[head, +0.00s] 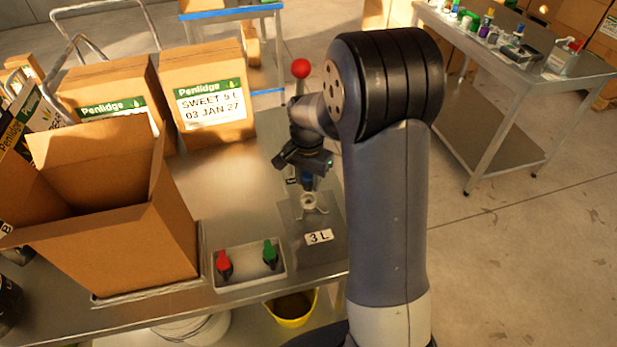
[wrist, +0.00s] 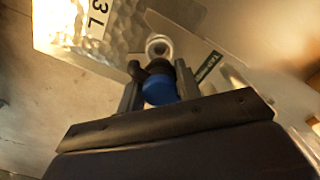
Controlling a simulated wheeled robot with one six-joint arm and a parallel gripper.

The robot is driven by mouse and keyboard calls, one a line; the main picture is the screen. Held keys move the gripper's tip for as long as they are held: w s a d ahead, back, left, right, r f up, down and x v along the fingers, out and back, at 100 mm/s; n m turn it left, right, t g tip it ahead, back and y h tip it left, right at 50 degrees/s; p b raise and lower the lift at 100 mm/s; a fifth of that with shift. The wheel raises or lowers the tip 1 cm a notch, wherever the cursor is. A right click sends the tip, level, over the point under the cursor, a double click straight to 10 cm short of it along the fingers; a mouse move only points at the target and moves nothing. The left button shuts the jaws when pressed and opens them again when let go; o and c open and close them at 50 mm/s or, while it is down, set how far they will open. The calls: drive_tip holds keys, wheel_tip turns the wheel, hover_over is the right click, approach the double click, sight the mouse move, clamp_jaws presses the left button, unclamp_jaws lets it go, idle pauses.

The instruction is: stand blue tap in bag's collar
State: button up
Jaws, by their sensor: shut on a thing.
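My gripper (wrist: 158,85) is shut on the blue tap (wrist: 160,90), which shows blue with a dark part between the fingers in the wrist view. In the head view my gripper (head: 306,172) points down over the bag, and a bit of blue shows under it. The silvery bag (head: 299,224) lies flat on the bench with a "3 L" label. Its pale round collar (head: 308,201) is just below the tap, and it also shows just beyond the fingertips in the wrist view (wrist: 158,46). I cannot tell whether tap and collar touch.
A white tray (head: 250,284) left of the bag holds a red tap (head: 223,263) and a green tap (head: 270,252). An open carton (head: 160,235) stands at the left, with closed boxes (head: 207,90) behind. A yellow bucket (head: 291,308) is below the bench edge.

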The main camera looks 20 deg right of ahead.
drive_tip(key=shift+f+b, duration=1.75)
drive_tip(key=shift+f, duration=0.75)
drive_tip(key=shift+f, duration=0.1)
drive_tip(key=o, duration=1)
drive_tip(key=shift+f, duration=0.1)
drive_tip(key=shift+o, duration=0.2)
wheel_tip(320, 180, up, 8)
drive_tip(key=shift+f+b, duration=0.2)
drive_tip(key=shift+b, duration=0.25)
drive_tip(key=shift+f, duration=0.15)
